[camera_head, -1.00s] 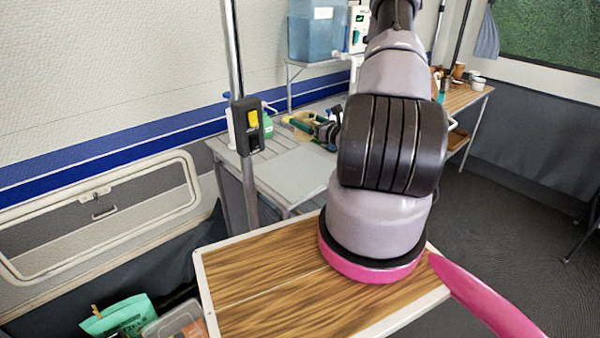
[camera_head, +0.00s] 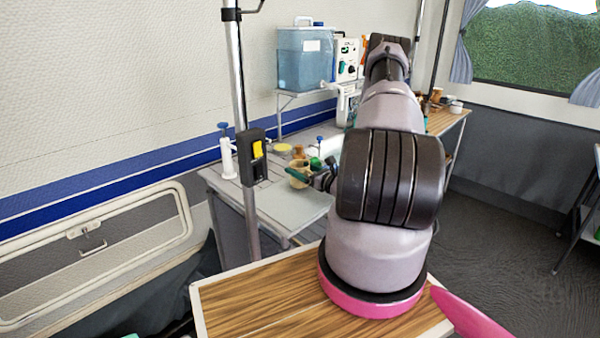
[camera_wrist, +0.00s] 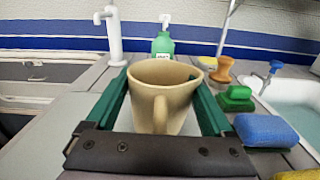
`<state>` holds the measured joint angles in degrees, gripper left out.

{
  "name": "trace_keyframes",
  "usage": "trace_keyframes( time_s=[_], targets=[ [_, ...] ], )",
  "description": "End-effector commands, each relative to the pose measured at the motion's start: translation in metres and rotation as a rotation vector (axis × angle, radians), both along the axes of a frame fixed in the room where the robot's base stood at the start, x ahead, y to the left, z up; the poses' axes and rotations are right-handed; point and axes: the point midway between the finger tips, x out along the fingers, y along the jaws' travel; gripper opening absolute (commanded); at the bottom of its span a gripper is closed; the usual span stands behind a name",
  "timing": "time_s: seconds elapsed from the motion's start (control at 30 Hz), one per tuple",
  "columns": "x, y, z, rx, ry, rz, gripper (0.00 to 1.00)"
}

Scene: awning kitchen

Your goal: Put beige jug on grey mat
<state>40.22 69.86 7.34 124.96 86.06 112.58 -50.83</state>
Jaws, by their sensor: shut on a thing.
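The beige jug (camera_wrist: 160,90) stands upright between the green fingers of my gripper (camera_wrist: 163,92) in the wrist view, its handle facing the camera. The gripper is shut on it. In the head view the jug (camera_head: 298,177) shows small, with my gripper (camera_head: 322,180) at its right, partly covered by my arm. A flat light-grey rectangle, which looks like the grey mat (camera_head: 293,210), lies on the counter in front of and below the jug. Whether the jug's base touches anything is hidden.
A green bottle (camera_wrist: 162,45) stands behind the jug, with a white tap (camera_wrist: 113,35) at left. A wooden-handled brush (camera_wrist: 222,70), green brush (camera_wrist: 236,98), blue sponge (camera_wrist: 265,130) and sink (camera_wrist: 300,95) are at right. A vertical pole (camera_head: 240,90) stands left of the counter.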

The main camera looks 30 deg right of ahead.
Motion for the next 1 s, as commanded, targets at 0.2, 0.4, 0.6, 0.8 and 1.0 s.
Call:
trace_keyframes(
  time_s=[0.2, 0.4, 0.6, 0.8, 1.0],
  targets=[
    [0.000, 0.000, -0.009, -0.001, -0.001, 0.000, 0.24],
    [0.000, 0.000, -0.010, 0.000, -0.001, 0.000, 0.24],
    [0.000, 0.000, -0.012, 0.000, 0.000, 0.000, 1.00],
    [0.000, 0.000, -0.010, -0.001, -0.001, 0.000, 1.00],
    [-0.021, -0.009, -0.009, 0.001, 0.002, -0.004, 1.00]
  ],
)
